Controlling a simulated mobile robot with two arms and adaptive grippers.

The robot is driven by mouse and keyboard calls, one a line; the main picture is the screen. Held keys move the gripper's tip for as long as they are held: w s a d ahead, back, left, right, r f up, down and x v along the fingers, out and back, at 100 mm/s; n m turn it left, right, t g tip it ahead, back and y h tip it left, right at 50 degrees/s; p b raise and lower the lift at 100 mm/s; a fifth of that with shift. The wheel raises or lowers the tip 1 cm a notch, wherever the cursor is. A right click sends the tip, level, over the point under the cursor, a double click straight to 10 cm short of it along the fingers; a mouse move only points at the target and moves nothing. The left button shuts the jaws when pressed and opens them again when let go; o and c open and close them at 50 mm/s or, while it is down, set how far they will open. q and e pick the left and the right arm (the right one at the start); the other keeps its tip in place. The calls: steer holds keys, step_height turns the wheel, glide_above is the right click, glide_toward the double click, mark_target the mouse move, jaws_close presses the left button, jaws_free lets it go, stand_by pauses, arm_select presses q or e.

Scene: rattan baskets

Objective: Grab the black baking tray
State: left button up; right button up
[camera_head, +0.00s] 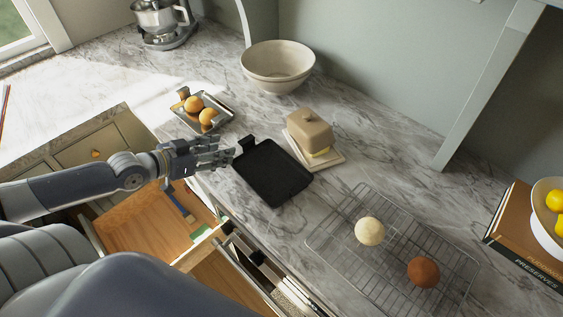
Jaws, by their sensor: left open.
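The black baking tray (272,173) lies flat on the marble counter near its front edge, in the middle of the head view. It is a dark, shallow rectangle with a small tab at its upper left corner. My left gripper (228,152) comes in from the left and is open, with its fingers pointing right. Its fingertips are just left of the tray's tabbed corner; I cannot tell whether they touch it. My right gripper is not in view.
A butter dish (309,130) stands close behind the tray. A small metal tray (184,115) with round items lies behind my gripper. A wire rack (345,238) with two balls is to the right. Open drawers (140,218) stick out below the counter.

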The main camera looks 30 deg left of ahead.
mark_target(241, 145)
arm_select(q)
steer(key=shift+a+f, duration=0.1)
steer(key=shift+f, duration=0.05)
steer(key=shift+s+b, duration=0.2)
steer(key=shift+b, duration=0.2)
steer(key=shift+w+f, duration=0.35)
steer(key=shift+w, duration=0.4)
steer(key=shift+b+x, duration=0.4)
steer(key=shift+x, duration=0.65)
steer(key=shift+w+d+f, duration=0.1)
steer(key=shift+w+d, duration=0.05)
steer(key=shift+d, duration=0.1)
steer(key=shift+x, duration=0.8)
steer(key=shift+w+d+f, duration=0.15)
steer(key=shift+w+f, duration=0.4)
steer(key=shift+w, duration=0.05)
steer(key=shift+x, duration=0.95)
steer(key=shift+f, duration=0.1)
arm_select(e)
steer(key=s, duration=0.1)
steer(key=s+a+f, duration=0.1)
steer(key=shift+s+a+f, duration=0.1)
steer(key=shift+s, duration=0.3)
